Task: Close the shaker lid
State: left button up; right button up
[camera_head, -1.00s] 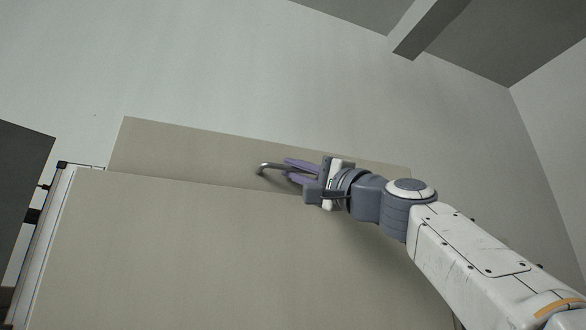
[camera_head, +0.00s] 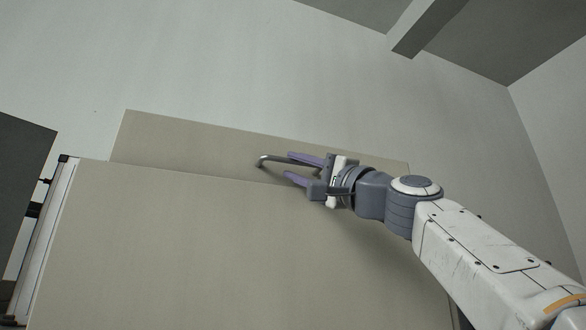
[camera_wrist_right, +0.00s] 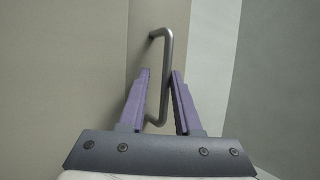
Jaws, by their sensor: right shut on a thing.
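No recognisable shaker shows. A grey bent-bar handle (camera_head: 273,158) stands out near the junction of two large beige panels; it also shows in the right wrist view (camera_wrist_right: 166,60). The rear panel (camera_head: 190,140) rises behind the front panel (camera_head: 180,240), which looks like a broad flat face. My right gripper (camera_head: 287,166) is shut on the handle, its purple fingers on either side of the bar. In the wrist view the bar passes between the fingers (camera_wrist_right: 161,72), and the beige surface lies left of and behind it. My left gripper is not in view.
A pale metal frame with dark fittings (camera_head: 45,235) runs along the left side of the front panel. A dark panel (camera_head: 22,175) stands at the far left. A plain grey wall (camera_head: 230,60) is behind, with open space above the panels.

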jog(key=b+v, duration=0.5)
jog(key=v, duration=0.4)
jog(key=shift+s, duration=0.15)
jog(key=shift+d+f, duration=0.1)
jog(key=shift+d, duration=0.05)
